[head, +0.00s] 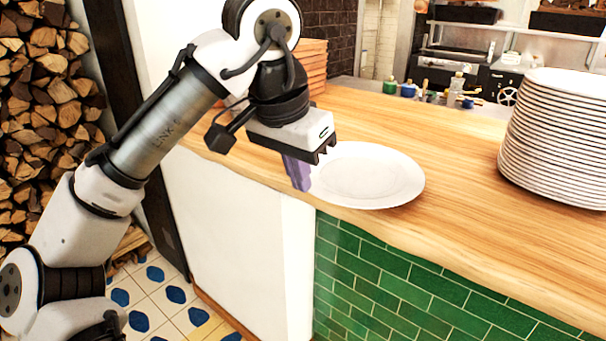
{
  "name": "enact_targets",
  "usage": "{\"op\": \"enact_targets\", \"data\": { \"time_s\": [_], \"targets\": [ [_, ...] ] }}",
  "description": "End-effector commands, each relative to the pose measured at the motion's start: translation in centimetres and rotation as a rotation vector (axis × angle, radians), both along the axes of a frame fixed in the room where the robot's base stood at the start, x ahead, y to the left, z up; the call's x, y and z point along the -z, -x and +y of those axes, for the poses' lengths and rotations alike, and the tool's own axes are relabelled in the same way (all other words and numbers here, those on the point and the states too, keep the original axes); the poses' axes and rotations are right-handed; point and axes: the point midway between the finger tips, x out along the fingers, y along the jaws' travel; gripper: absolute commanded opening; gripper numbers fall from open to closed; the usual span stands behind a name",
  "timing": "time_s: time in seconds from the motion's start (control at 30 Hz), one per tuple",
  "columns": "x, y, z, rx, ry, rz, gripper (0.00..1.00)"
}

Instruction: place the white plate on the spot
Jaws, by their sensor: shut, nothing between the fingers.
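A single white plate (376,177) lies flat on the wooden counter (455,205), close to its front edge. My gripper (301,183) points down at the left rim of the plate, with its purple fingers shut and empty. The fingers cover a small part of the view beside the rim; I cannot tell whether they touch it. I cannot make out a marked spot on the counter.
A tall stack of white plates (556,135) stands on the counter at the right. Stacked terracotta-coloured pieces (312,68) are behind my gripper. Small bottles (408,89) stand at the back. Bare counter lies between the plate and the stack. Green tiles (400,285) face the counter's front.

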Motion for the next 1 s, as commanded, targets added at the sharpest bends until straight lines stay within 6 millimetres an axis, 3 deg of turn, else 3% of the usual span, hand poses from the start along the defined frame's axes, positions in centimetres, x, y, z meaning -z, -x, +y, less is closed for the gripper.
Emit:
{"op": "enact_targets", "data": {
  "time_s": [0.37,0.6,1.0],
  "targets": [
    [7.6,-1.8,-1.4,0.002,0.003,-0.001,0.0],
    [7.5,-4.5,-3.3,0.002,0.002,-0.002,0.0],
    [7.6,-5.2,-3.8,0.001,0.003,-0.004,0.0]
  ]
}}
